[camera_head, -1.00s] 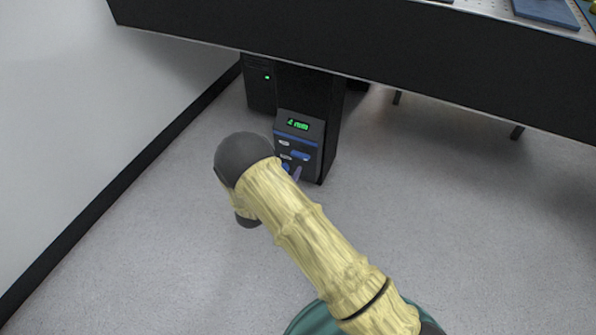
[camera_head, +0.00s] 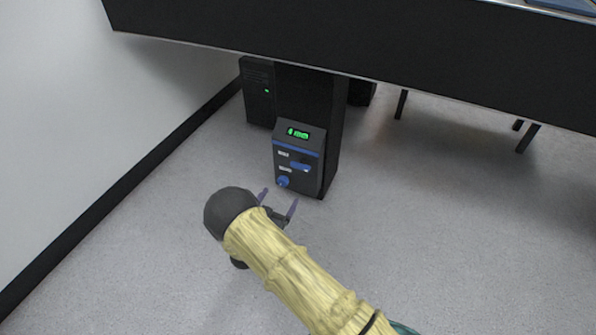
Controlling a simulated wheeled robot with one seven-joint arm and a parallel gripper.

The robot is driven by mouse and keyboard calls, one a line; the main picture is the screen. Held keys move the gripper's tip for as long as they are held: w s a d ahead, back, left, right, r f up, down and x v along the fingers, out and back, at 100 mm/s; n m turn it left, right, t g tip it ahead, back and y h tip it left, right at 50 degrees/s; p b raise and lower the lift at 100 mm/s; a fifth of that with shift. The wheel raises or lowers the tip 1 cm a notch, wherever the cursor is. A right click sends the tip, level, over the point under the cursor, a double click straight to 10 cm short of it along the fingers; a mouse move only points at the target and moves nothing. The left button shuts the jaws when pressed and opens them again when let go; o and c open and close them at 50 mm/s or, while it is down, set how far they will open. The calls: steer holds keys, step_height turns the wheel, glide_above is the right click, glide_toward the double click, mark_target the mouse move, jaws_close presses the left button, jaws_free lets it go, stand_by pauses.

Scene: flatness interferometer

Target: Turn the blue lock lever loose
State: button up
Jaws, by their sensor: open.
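A dark control box (camera_head: 312,184) with a green lit display is on the front of a black pedestal near the floor. On its face, a blue lever (camera_head: 300,167) lies roughly level at the right, and a rounder blue knob (camera_head: 283,182) sits lower left. I take the level one for the lock lever; its lock state cannot be told. My gripper (camera_head: 278,202) is open in front of and below the box, with two purple-grey fingers spread and nothing between them. It appears apart from both blue parts. My arm hides the floor below.
A long black table edge (camera_head: 350,45) overhangs the box from above. A white wall (camera_head: 70,130) bounds the left side. The floor (camera_head: 440,220) at right is open, with table legs (camera_head: 528,138) farther back.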

mark_target(299, 168)
steer(key=b+x, duration=0.3)
steer(key=x, duration=0.4)
steer(key=b+x, duration=0.4)
steer(key=x, duration=0.3)
steer(key=shift+w+d+f, duration=0.15)
steer(key=shift+f, duration=0.05)
steer(key=shift+w+r, duration=0.15)
steer(key=shift+w, duration=0.1)
steer(key=shift+d, duration=0.15)
steer(key=c, duration=1)
